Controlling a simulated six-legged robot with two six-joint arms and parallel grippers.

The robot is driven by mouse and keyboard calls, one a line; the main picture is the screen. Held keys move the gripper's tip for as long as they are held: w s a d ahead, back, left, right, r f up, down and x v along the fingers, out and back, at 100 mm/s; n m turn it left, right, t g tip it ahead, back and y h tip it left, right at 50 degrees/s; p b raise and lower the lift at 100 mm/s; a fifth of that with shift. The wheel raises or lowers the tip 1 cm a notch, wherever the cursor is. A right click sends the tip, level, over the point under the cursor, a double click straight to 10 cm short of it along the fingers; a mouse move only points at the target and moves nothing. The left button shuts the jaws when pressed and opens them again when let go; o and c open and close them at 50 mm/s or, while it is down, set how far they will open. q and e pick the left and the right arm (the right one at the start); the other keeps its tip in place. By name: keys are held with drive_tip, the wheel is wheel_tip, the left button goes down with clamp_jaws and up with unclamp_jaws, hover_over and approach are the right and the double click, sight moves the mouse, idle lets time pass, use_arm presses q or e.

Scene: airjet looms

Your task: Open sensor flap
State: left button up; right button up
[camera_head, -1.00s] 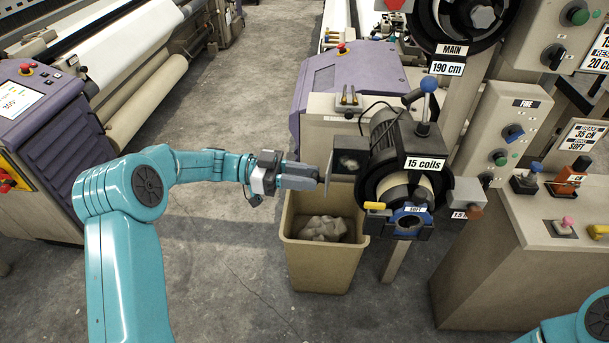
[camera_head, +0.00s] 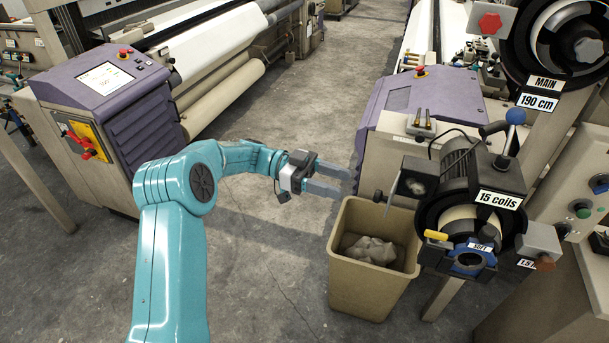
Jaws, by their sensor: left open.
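A thin plate (camera_head: 392,194), which looks like the sensor flap, stands out from the left side of the dark sensor box (camera_head: 418,178) on the yarn feeder (camera_head: 470,195). I see it nearly edge-on. My left gripper (camera_head: 342,181) is open and empty, with its two grey fingers pointing right toward the plate. A clear gap lies between the fingertips and the plate. The gripper is above and behind the rim of the beige bin. My right gripper is not in view.
The beige bin (camera_head: 352,284) with crumpled material stands below the sensor box. A purple loom cabinet (camera_head: 400,105) is behind it. A control cabinet (camera_head: 95,110) stands at left. The grey floor between is clear.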

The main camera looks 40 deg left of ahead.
use_arm(q)
drive_tip(key=s+a+b, duration=0.1)
drive_tip(key=a, duration=0.7)
drive_tip(key=shift+s+a, duration=0.25)
drive_tip(key=shift+a, duration=0.05)
drive_tip(key=w+d+f+n+t+y, duration=0.4)
drive_tip(key=w+d+f+n+t, duration=0.3)
drive_tip(key=w+d+n+t, duration=0.35)
drive_tip(key=s+d+f+n+g+y, duration=0.1)
drive_tip(key=s+d+f+n+y, duration=0.2)
drive_tip(key=f, duration=0.6)
drive_tip(key=s+d+f+n+y, duration=0.15)
drive_tip(key=f+n+y, duration=0.3)
drive_tip(key=f, duration=0.45)
drive_tip(key=s+d+f+g, duration=0.2)
drive_tip(key=s+f+g, duration=0.1)
drive_tip(key=s, duration=0.6)
drive_tip(key=s+d+f+g+y, duration=0.1)
drive_tip(key=s+d+f+g, duration=0.2)
drive_tip(key=s, duration=0.7)
drive_tip(key=s+d+f+g+y, duration=0.1)
drive_tip(key=s+d+f+g, duration=0.2)
drive_tip(key=s, duration=0.7)
wheel_tip(320, 180, down, 2)
drive_tip(key=g, duration=0.3)
drive_tip(key=shift+d+f, duration=0.2)
